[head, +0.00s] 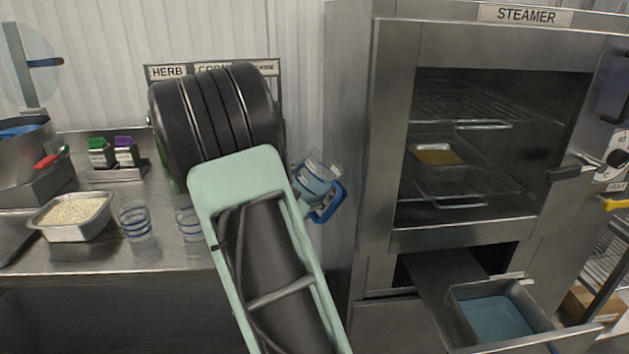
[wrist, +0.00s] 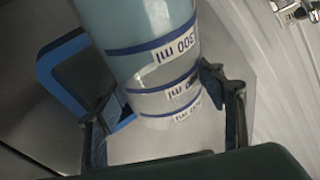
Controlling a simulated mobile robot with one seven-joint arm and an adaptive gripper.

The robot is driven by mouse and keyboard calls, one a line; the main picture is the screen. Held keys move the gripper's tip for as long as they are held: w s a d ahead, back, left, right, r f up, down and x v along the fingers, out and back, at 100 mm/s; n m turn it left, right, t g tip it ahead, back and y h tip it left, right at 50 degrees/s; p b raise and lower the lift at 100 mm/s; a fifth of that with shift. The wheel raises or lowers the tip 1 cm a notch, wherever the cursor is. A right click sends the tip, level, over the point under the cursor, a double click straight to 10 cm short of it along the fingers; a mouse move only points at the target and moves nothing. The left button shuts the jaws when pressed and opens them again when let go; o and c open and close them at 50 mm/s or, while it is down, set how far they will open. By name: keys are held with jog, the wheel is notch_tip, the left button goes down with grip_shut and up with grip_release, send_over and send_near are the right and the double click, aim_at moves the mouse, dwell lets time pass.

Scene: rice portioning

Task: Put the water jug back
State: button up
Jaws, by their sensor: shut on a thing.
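The water jug (head: 313,178) is clear with blue bands and a blue handle, and shows just right of my arm, beside the steamer's left side. It looks tilted in the head view. In the wrist view the jug (wrist: 155,60) fills the middle, with "300 ml" markings upside down and a pale blue tint in its upper part in the picture. My gripper (wrist: 163,108) is shut on the jug, one finger on each side. The blue handle (wrist: 65,65) is at the left. My arm hides most of the gripper in the head view.
Two clear blue-banded cups (head: 135,221) (head: 187,223) and a metal pan of rice (head: 72,214) stand on the steel counter (head: 110,255). The steamer (head: 385,130) stands at right, holding a small pan (head: 436,155). An open drawer pan (head: 498,318) of bluish water juts out below.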

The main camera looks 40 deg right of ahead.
jog(key=o, duration=1.8)
jog(key=shift+r, duration=0.1)
